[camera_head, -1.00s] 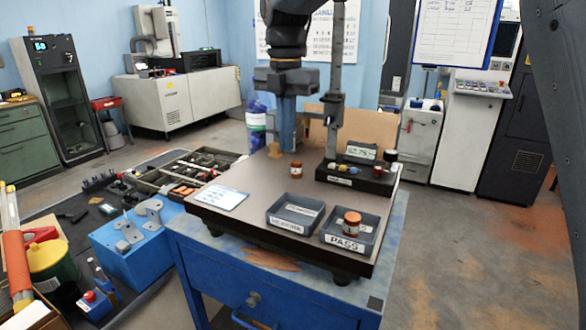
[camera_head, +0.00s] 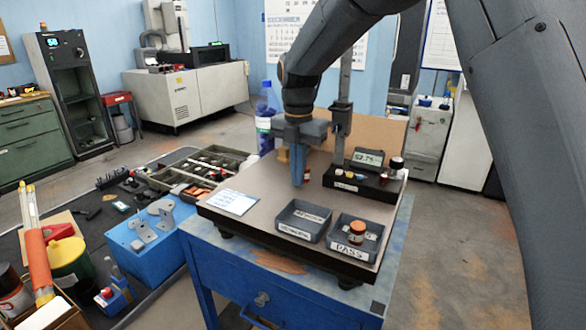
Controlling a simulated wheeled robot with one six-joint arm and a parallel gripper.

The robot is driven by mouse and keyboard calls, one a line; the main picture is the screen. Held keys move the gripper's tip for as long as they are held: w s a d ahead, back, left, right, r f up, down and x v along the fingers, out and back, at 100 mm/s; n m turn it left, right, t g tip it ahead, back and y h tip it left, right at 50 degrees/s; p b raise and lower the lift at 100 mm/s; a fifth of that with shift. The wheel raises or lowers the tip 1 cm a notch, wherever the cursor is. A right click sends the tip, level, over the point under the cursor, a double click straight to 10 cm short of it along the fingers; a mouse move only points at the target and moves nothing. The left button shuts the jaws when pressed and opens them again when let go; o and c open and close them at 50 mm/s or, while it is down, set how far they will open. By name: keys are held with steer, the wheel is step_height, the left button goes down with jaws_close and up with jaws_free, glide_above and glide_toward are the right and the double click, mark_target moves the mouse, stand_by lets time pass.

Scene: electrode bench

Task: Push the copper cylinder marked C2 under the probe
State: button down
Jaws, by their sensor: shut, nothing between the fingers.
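My gripper (camera_head: 298,183) is shut and points down over the grey bench plate (camera_head: 262,190). A small copper cylinder (camera_head: 306,174) shows just right of the fingertips, partly hidden by them; I cannot tell whether they touch. Its marking is not readable. The probe stand (camera_head: 342,118) rises to the right, from a black base (camera_head: 357,182) with a display (camera_head: 369,157). The probe tip is not clear. Another copper cylinder (camera_head: 357,232) stands in the tray marked PASS (camera_head: 350,252); I cannot read which number it bears.
A second dark tray (camera_head: 297,234) stands left of the PASS tray. A white card (camera_head: 232,201) lies at the plate's left. A tan piece (camera_head: 283,155) stands behind my gripper. A dark jar (camera_head: 397,164) stands on the black base's right end. The plate's front-left middle is clear.

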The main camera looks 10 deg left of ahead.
steer(key=shift+w+d, duration=0.1)
steer(key=shift+w, duration=0.25)
steer(key=shift+w, duration=0.1)
steer(key=shift+w+d, duration=0.25)
steer(key=shift+w, duration=0.45)
steer(key=shift+w+d, duration=0.25)
steer(key=shift+w, duration=0.4)
